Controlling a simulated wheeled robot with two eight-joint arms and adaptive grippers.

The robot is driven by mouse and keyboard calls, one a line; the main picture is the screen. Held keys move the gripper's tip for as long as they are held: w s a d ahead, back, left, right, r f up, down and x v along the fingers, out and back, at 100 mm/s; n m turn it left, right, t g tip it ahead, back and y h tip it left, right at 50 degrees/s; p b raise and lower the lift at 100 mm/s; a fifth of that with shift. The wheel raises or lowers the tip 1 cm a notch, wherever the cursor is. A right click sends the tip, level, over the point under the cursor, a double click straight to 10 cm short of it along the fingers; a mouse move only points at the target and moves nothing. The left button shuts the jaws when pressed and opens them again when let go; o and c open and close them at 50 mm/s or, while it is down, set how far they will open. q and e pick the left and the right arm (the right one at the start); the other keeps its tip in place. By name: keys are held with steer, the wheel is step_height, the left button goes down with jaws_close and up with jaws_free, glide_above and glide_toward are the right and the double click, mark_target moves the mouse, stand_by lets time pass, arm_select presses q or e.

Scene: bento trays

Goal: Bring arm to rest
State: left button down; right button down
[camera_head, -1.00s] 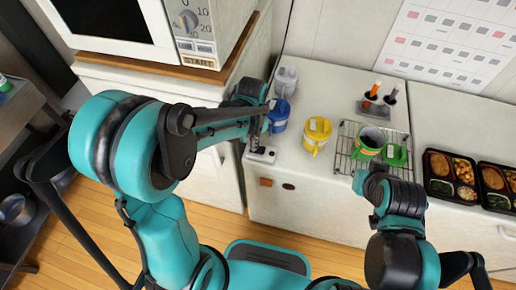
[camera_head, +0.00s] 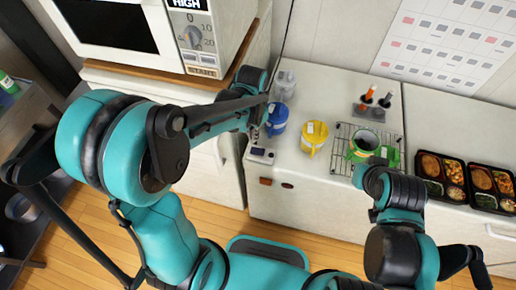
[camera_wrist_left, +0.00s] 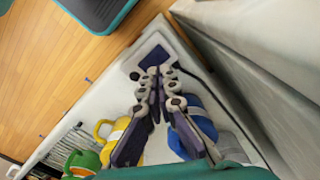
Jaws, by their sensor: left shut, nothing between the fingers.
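My left gripper (camera_head: 256,132) hangs over the left end of the white counter, beside the blue cup, and is partly hidden by its own wrist. In the left wrist view its fingers (camera_wrist_left: 155,72) are together and hold nothing; their tips overlap the small scale-like device in the picture. My right arm reaches in from the lower right, its wrist in front of the wire rack. Its fingers do not show.
On the counter (camera_head: 325,185) stand a blue cup (camera_head: 277,122), a yellow cup (camera_head: 314,137), a green cup (camera_head: 365,143) on a wire rack (camera_head: 341,152), and a small device (camera_head: 261,155). Bento trays (camera_head: 440,172) lie at right. A microwave (camera_head: 207,50) stands at left.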

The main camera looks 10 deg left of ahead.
stand_by(0.4)
arm_select(q)
steer(key=s+a+r+n+t+b, duration=0.1)
steer(key=s+a+n+t+b, duration=0.1)
steer(key=s, duration=0.3)
steer(key=s+a+r+n+t+b, duration=0.2)
steer(key=s+n+t+b, duration=0.2)
steer(key=s+t+b, duration=0.1)
steer(key=shift+s+a+r, duration=0.15)
steer(key=shift+a+r, duration=0.1)
steer(key=shift+a, duration=0.1)
